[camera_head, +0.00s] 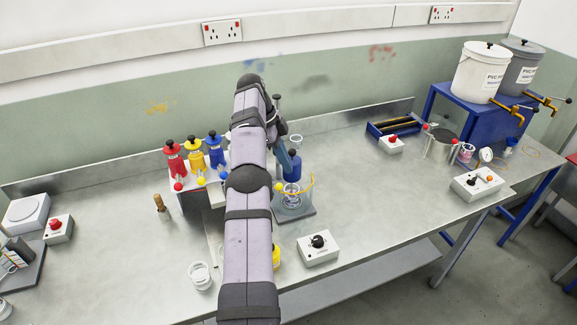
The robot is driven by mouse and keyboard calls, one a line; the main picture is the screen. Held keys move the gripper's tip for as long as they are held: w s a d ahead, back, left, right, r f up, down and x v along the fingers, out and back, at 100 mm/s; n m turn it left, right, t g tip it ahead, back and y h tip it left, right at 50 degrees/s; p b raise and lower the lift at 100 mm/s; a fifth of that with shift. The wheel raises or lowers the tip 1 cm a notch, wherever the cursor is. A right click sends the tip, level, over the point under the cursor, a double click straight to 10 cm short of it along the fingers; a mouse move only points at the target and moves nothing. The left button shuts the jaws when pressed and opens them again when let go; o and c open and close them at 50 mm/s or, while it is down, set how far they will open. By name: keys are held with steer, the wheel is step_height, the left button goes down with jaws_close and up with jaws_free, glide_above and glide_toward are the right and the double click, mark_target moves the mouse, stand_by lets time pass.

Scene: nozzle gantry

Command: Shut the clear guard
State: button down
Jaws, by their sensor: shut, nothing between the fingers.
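The clear guard (312,183) is a see-through curved screen with a yellow edge. It stands at the small mixer with a blue head (293,165), right of my arm in the middle of the bench. A clear vessel shows inside or behind it. Whether the guard is fully open or partly closed is hard to tell. My gripper (283,158) hangs down beside the mixer head, left of the guard's yellow edge. It is shut and empty, and partly hidden. I cannot tell if it touches anything.
A control box with a black knob (319,247) stands in front of the mixer. Red, yellow and blue bottles (195,155) stand left of my arm. A white cup (200,275) sits near the front edge.

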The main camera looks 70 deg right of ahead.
steer(key=shift+d+p+v, duration=0.2)
steer(key=shift+p+v, duration=0.9)
steer(key=shift+p, duration=0.35)
steer(key=w+a+n+t+b, duration=0.1)
steer(key=w+a+n, duration=0.85)
steer(key=w, duration=0.35)
steer(key=w+a+n+t, duration=0.1)
steer(key=w+a+n, duration=0.2)
steer(key=a, duration=0.5)
steer(key=w+a+n+t, duration=0.15)
steer(key=a+n, duration=0.25)
steer(key=a, duration=0.4)
steer(key=s+a+f+n+b, duration=0.2)
steer(key=a+n, duration=0.6)
steer(key=a, duration=0.8)
steer(key=s+a+f+n, duration=0.3)
steer(key=s+a+n, duration=0.1)
steer(key=s+a, duration=0.2)
steer(key=s+a+f+n+y, duration=0.1)
steer(key=s+a+f+n, duration=0.2)
steer(key=s+a, duration=0.4)
steer(key=shift+s+n+b, duration=0.3)
steer(key=shift+n, duration=0.35)
steer(key=shift+f, duration=0.15)
